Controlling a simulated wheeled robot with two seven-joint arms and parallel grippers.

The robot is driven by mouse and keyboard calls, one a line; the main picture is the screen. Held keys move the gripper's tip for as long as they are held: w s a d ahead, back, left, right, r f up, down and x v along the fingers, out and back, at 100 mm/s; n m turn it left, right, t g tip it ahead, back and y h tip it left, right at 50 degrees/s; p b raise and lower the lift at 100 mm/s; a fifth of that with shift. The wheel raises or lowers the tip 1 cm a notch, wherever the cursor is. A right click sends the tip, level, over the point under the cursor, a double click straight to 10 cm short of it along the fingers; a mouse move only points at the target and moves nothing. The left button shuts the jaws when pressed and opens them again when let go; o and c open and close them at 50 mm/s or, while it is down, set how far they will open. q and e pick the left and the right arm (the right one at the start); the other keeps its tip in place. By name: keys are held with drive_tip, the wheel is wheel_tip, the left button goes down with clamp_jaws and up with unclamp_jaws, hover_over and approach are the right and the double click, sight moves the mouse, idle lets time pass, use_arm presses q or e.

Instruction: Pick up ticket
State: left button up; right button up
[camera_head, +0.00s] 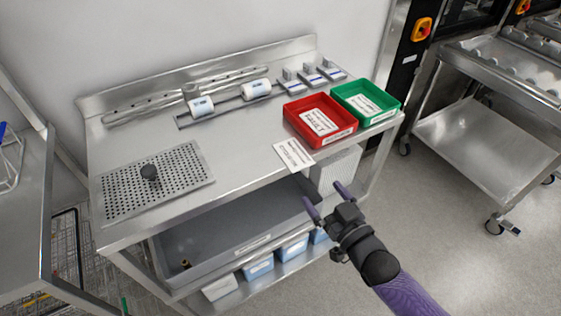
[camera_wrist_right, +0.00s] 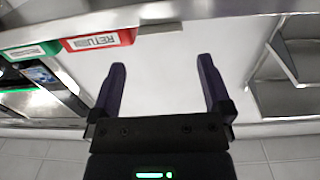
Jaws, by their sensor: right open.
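The ticket (camera_head: 294,154) is a white printed slip lying on the steel table (camera_head: 245,165), at its front edge, just left of the red tray. It appears to stick out slightly over the edge. My right gripper (camera_head: 328,206) is open and empty, in front of the table edge, below and right of the ticket in the head view. In the right wrist view the two dark fingers (camera_wrist_right: 162,85) stand wide apart with nothing between them. My left gripper is not in view.
A red tray (camera_head: 345,139) and a green tray (camera_head: 392,114) with paper labels stand right of the ticket. A perforated plate (camera_head: 190,180) lies at the table's left. Below is a grey bin (camera_head: 215,240) with several boxes. A steel cart (camera_head: 465,145) stands right, with open floor before it.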

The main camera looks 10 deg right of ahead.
sight(299, 162)
drive_tip(key=b+x, duration=0.1)
drive_tip(key=x, duration=0.6)
drive_tip(key=shift+w+r+b, duration=0.1)
drive_tip(key=shift+b, duration=0.3)
drive_tip(key=shift+w, duration=0.1)
drive_tip(key=shift+r, duration=0.1)
drive_tip(key=shift+c, duration=0.4)
drive_tip(key=c, duration=0.9)
wheel_tip(299, 162, up, 10)
drive_tip(key=p, duration=0.5)
drive_tip(key=shift+f, duration=0.25)
drive_tip(key=shift+r, duration=0.25)
